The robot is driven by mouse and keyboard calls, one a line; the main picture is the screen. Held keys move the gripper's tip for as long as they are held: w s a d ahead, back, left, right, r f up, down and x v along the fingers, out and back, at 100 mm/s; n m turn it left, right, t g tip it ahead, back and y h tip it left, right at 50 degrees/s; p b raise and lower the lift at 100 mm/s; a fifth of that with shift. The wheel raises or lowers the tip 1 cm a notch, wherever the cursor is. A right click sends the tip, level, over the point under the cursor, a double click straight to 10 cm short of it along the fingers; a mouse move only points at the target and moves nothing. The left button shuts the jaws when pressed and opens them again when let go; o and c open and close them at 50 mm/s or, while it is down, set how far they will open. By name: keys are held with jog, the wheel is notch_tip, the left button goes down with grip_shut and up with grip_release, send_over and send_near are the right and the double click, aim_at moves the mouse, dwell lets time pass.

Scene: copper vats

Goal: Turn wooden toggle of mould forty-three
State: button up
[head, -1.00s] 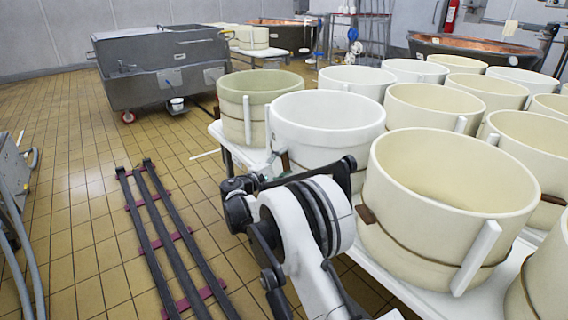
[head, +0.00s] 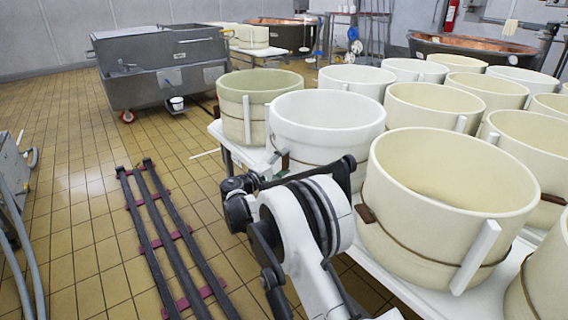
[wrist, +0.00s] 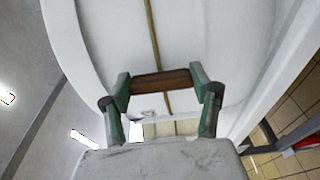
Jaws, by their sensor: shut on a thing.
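The wooden toggle (wrist: 165,82) is a short brown bar on the cord around a white mould (wrist: 190,35). In the wrist view it lies crosswise between the green-padded fingers of my gripper (wrist: 167,92), which are shut on its two ends. The cord runs above and below the toggle. In the head view the white mould (head: 326,117) stands at the front edge of the table, and a bit of the brown toggle (head: 285,160) shows on its near left side. My arm partly hides the mould's lower side. No mould number is readable.
A cream mould (head: 440,200) with its own brown toggle (head: 365,213) stands close to the right of my arm. A greenish mould (head: 258,105) stands beyond. Several more moulds fill the table. Black floor rails (head: 170,240) lie at left; the tiled floor around them is mostly clear.

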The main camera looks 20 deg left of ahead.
jog(key=o, duration=1.2)
jog(key=shift+s, duration=0.1)
jog(key=v, duration=1.2)
